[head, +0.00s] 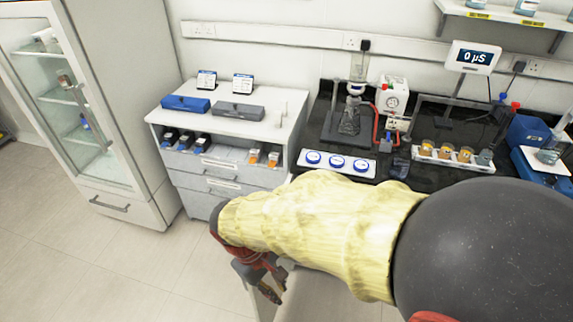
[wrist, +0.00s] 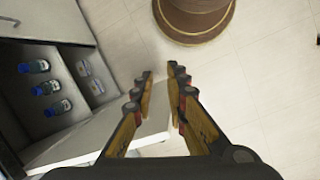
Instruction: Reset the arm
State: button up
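My arm reaches across the head view, with a pale yellow cover over its middle. My gripper (head: 266,283) hangs low in front of the benches, beside a pale panel. In the wrist view its two fingers (wrist: 160,80) stand apart with a clear gap between them. Nothing is held between them. A white panel (wrist: 150,127) shows behind the fingers, and the pale floor lies beyond the tips.
A glass-door fridge (head: 95,110) stands at the left. A white drawer cabinet (head: 220,175) and a black bench (head: 425,175) with glassware stand behind. Small bottles (wrist: 45,88) sit in an open compartment near my gripper. Floor (head: 110,265) is clear at front left.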

jog(key=s+d+r+m+t+y, duration=0.3)
jog(key=d+r+m+t, duration=0.3)
jog(key=d+r, duration=1.2)
jog(key=d+m, duration=0.3)
jog(key=m, duration=0.1)
jog(key=shift+d+r, duration=0.3)
